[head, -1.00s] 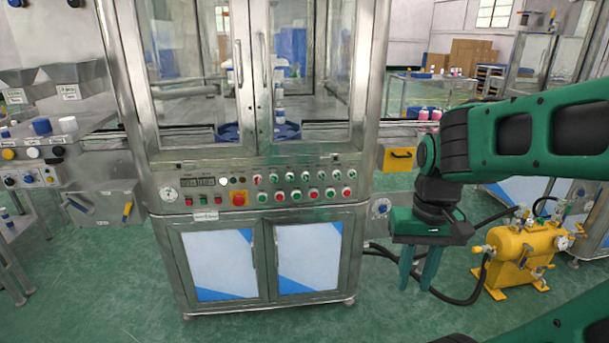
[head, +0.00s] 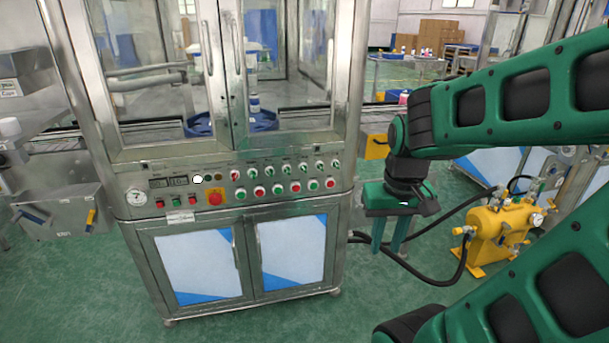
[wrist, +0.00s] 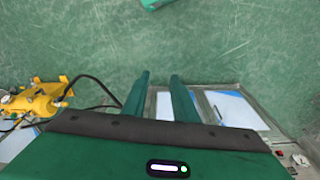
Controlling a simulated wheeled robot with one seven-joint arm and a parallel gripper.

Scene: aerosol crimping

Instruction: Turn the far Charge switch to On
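The machine's control panel (head: 225,187) faces me in the head view. A row of small rotary switches (head: 286,169) runs along its upper right part, above a row of red and green buttons (head: 277,189). The labels are too small to read, so I cannot tell which switch is the far Charge one or how it is set. My gripper (head: 388,248) hangs pointing down, to the right of the machine and below panel height. Its two fingers are apart with nothing between them. In the wrist view the open fingers (wrist: 158,80) show over the green floor.
A red emergency button (head: 215,197) and a gauge (head: 136,197) sit on the panel's left part. Blue-and-white cabinet doors (head: 198,262) are below. A yellow tank (head: 500,238) with black hoses stands at the right. Green floor is free in front of the machine.

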